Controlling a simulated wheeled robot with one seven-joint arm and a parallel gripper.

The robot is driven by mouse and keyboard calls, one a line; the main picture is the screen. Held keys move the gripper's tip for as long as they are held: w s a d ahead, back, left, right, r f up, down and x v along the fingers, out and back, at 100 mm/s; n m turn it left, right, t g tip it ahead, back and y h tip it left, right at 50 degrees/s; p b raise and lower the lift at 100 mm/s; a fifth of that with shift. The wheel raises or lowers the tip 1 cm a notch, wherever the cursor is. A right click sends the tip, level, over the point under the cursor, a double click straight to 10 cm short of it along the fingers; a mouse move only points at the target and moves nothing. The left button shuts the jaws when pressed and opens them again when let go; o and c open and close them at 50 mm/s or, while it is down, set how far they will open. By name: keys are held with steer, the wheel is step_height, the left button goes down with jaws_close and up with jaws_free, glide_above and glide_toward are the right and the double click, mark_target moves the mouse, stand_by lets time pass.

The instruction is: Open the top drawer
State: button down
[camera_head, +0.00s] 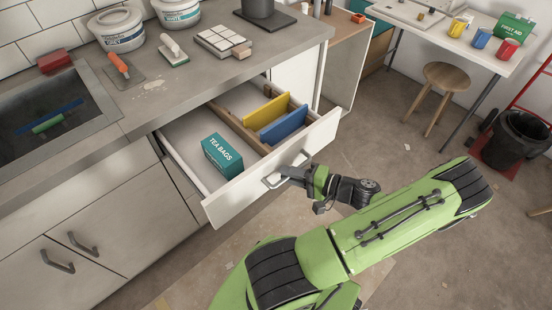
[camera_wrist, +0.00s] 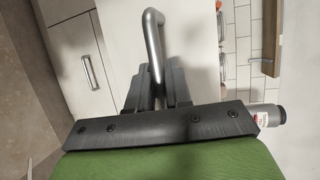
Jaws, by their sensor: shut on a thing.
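The top drawer (camera_head: 235,196) is pulled well out from under the grey counter. Its white front faces me and carries a bar handle (camera_head: 272,181). My gripper (camera_head: 288,174) is shut on this handle. In the wrist view the handle (camera_wrist: 153,35) runs down between the two dark fingers of my gripper (camera_wrist: 155,85). A teal tea bags box (camera_head: 221,156) lies in the left part of the drawer. A yellow divider (camera_head: 266,109) and a blue divider (camera_head: 284,125) stand in the right part.
The counter (camera_head: 205,85) holds buckets (camera_head: 118,28), a tile stack (camera_head: 222,40) and trowels. Closed cabinet doors with handles (camera_head: 58,262) are at lower left. A stool (camera_head: 446,77) and a white table (camera_head: 455,38) stand at right. Open floor lies in front of the drawer.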

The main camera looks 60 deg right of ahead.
steer(key=shift+s+a, duration=0.2)
steer(key=shift+s, duration=0.6)
steer(key=shift+s+a, duration=0.25)
steer(key=shift+s, duration=0.5)
steer(key=shift+s+a, duration=0.2)
steer(key=shift+s, duration=0.6)
steer(key=c, duration=1.1)
jaws_free()
steer(key=p+v, duration=0.3)
steer(key=v, duration=1.2)
steer(key=shift+s, duration=0.4)
steer(key=shift+r, duration=0.1)
